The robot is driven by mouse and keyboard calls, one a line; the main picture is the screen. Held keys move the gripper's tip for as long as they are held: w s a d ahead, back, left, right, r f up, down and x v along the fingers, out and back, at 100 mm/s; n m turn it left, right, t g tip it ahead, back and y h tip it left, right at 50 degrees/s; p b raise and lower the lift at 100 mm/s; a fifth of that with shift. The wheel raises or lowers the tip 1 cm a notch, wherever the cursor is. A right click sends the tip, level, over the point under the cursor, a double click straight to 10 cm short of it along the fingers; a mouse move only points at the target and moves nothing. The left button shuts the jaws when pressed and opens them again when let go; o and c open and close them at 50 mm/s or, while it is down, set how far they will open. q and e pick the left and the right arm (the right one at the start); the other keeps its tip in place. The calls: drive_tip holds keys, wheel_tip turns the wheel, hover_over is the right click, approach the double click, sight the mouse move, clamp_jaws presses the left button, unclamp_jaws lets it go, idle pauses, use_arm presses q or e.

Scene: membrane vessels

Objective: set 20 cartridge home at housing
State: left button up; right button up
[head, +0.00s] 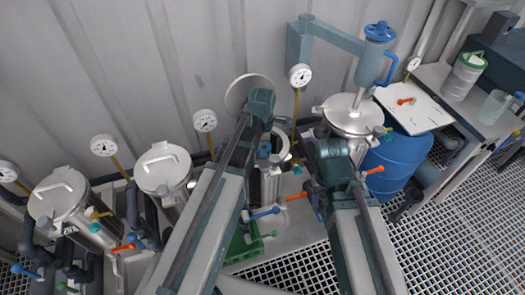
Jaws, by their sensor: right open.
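An upright metal housing (270,185) stands open in the middle of the head view, partly hidden behind my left arm. Its pale round mouth (284,146) shows between my two arms. A round lid (246,92) stands raised behind it near the wall. My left gripper (262,106) is above the housing mouth; its fingers are hidden, so its opening cannot be told. A small blue part (263,149) shows just below it. My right gripper (326,154) is open, to the right of the housing mouth. I cannot make out the cartridge clearly.
Closed metal vessels (58,192) with gauges stand at left. Another lidded vessel (352,114) stands at right under a blue swing arm (338,38), beside a blue drum (398,156). A green crate (243,246) sits low in front. Grating floor is free at right.

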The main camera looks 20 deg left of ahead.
use_arm(q)
wheel_tip(320, 180, up, 12)
drive_tip(key=p, duration=1.1)
drive_tip(key=shift+s+f, duration=0.1)
